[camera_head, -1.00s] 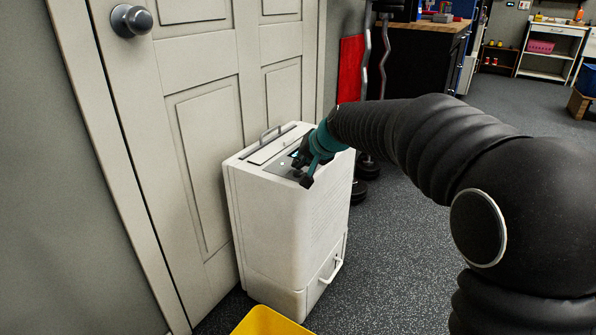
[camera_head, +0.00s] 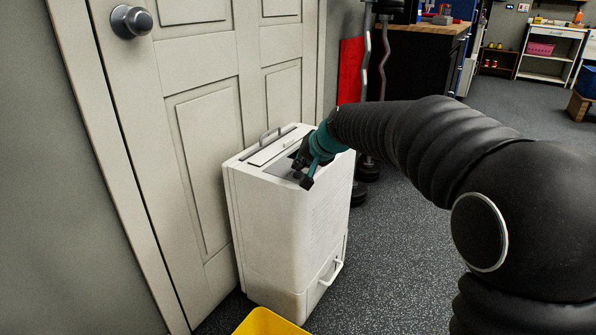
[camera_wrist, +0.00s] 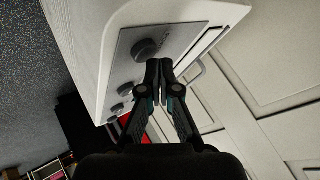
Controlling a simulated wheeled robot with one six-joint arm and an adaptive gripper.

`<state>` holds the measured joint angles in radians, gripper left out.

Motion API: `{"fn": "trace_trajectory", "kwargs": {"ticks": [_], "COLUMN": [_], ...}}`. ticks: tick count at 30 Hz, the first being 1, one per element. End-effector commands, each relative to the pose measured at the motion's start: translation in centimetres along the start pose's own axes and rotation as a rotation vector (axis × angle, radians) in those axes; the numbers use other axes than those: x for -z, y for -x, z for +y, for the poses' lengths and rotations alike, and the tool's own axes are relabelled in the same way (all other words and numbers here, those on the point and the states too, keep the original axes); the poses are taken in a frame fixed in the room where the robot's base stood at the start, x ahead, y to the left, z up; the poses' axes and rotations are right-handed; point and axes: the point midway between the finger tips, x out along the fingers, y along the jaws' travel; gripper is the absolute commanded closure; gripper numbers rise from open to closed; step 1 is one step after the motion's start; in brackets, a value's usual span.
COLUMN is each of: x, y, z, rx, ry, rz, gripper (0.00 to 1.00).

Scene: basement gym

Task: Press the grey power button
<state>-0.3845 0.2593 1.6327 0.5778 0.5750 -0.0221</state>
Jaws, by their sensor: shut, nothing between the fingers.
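A white dehumidifier-like appliance (camera_head: 282,235) stands upright on the floor against the door. Its top control panel (camera_head: 284,170) is partly hidden by my gripper (camera_head: 301,171). In the wrist view the grey panel (camera_wrist: 127,57) carries a large dark round button or knob (camera_wrist: 145,49) and smaller round ones (camera_wrist: 125,89). I cannot tell for sure which is the grey power button. My gripper (camera_wrist: 159,66) is shut and empty, its fingertips at the panel beside the large round one. Whether they touch anything is not clear.
A white panelled door (camera_head: 205,150) rises behind the appliance. A yellow bin (camera_head: 268,323) is at its front. A folded carry handle (camera_head: 270,135) stands on the appliance's top. Weights and bars (camera_head: 365,170) are behind to the right. The floor (camera_head: 400,240) at right is open.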

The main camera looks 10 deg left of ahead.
Motion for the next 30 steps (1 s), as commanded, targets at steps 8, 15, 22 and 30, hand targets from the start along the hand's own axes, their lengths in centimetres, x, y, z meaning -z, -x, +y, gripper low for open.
{"fn": "trace_trajectory", "kwargs": {"ticks": [8,15,22,30], "x": [0.1,0.9,1.9,3.0], "y": [0.1,1.2,2.6,4.1], "z": [-0.1,-0.9,-1.9,-3.0], "rx": [0.000,0.000,0.000,0.000], "ry": [0.000,0.001,0.000,0.000], "rz": [0.001,0.001,0.002,0.001], "gripper": [1.00,1.00,1.00,1.00]}}
